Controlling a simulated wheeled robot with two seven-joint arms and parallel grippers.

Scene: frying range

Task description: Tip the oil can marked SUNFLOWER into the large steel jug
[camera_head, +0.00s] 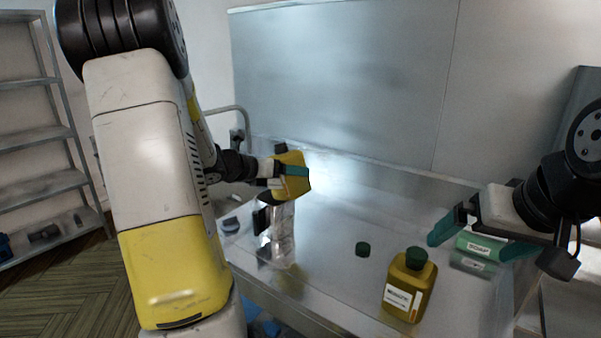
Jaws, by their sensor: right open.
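My left gripper (294,170) is shut on a yellow oil can (292,187), holding it tilted above the counter. Its label is not readable here, so I cannot tell whether it says SUNFLOWER. A shiny steel jug (283,242) stands below the tilted can, its top partly hidden by the can and gripper. I cannot make out any stream of oil.
A capped yellow can (408,287) with a white label stands upright at the front right. A green labelled container (479,262) is behind and below my right gripper. Shelves (40,135) stand far left.

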